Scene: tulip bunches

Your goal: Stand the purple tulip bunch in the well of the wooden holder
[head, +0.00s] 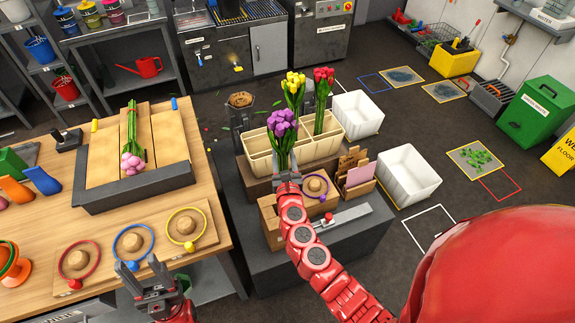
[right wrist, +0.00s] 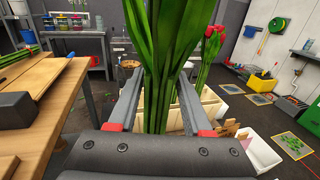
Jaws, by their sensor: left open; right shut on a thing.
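The purple tulip bunch (head: 283,127) is upright in the head view, its green stems in my right gripper (head: 287,177). In the right wrist view its leaves and stems (right wrist: 163,60) stand between the two fingers of my right gripper (right wrist: 157,105). The holder (head: 258,161), with pale wells on a wooden base, is right behind and beside the bunch. The stem ends are hidden, so I cannot tell whether they are inside a well. Yellow tulips (head: 294,84) and red tulips (head: 322,82) stand upright at the holder. My left gripper (head: 149,268) is open and empty near the table's front edge.
A pink tulip bunch (head: 132,160) lies on a board on the left table. Hoops (head: 186,225) on wooden stands are near my left gripper. White bins (head: 408,172) stand right of the holder. A small wooden rack (head: 355,165) is close to my right arm.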

